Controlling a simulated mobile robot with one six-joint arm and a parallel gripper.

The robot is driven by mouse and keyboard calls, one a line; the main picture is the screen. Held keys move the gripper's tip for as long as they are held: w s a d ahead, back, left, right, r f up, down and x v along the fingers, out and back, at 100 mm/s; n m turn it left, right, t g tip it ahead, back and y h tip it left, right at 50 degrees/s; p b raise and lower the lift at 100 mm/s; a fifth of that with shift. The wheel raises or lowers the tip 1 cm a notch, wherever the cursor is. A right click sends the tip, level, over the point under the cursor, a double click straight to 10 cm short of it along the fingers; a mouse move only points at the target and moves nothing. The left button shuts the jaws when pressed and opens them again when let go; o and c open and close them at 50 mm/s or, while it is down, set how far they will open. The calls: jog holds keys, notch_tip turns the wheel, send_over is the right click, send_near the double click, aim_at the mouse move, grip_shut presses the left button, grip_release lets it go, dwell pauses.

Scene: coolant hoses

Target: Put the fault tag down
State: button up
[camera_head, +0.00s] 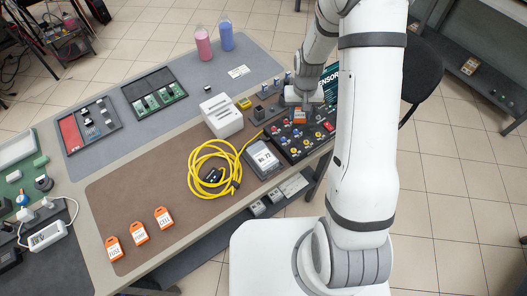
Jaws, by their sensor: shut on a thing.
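My gripper (300,108) is at the right end of the table, over the back part of a black control panel (284,150). It is shut on a small orange piece, which looks like the fault tag (299,118). The tag is partly hidden by the fingers. I cannot tell whether it touches the panel. Three similar orange tags lie on the brown mat at the front left: one at the left (114,249), one in the middle (139,233) and one at the right (163,218).
The panel carries several coloured knobs. A coiled yellow cable (214,170), a grey box labelled No. 77 (263,159) and a white block (221,115) stand to its left. Pink (203,43) and blue (226,36) bottles stand at the back. The brown mat (150,185) has free room.

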jog(key=shift+a+f+b, duration=0.1)
jog(key=shift+a+b, duration=0.2)
jog(key=shift+b, duration=0.05)
jog(key=s+a+m+b, duration=0.3)
jog(key=a+m+b, duration=0.2)
jog(key=a+b, duration=0.3)
notch_tip(320, 180, up, 2)
jog(key=r+m+b, duration=0.1)
jog(key=m+b, duration=0.5)
jog(key=b, duration=0.3)
send_over(258, 157)
notch_tip(258, 157, down, 9)
jog(key=shift+f+b, duration=0.2)
jog(key=shift+b, duration=0.2)
jog(key=shift+f, duration=0.15)
jog(key=o, duration=0.9)
jog(key=shift+o, duration=0.2)
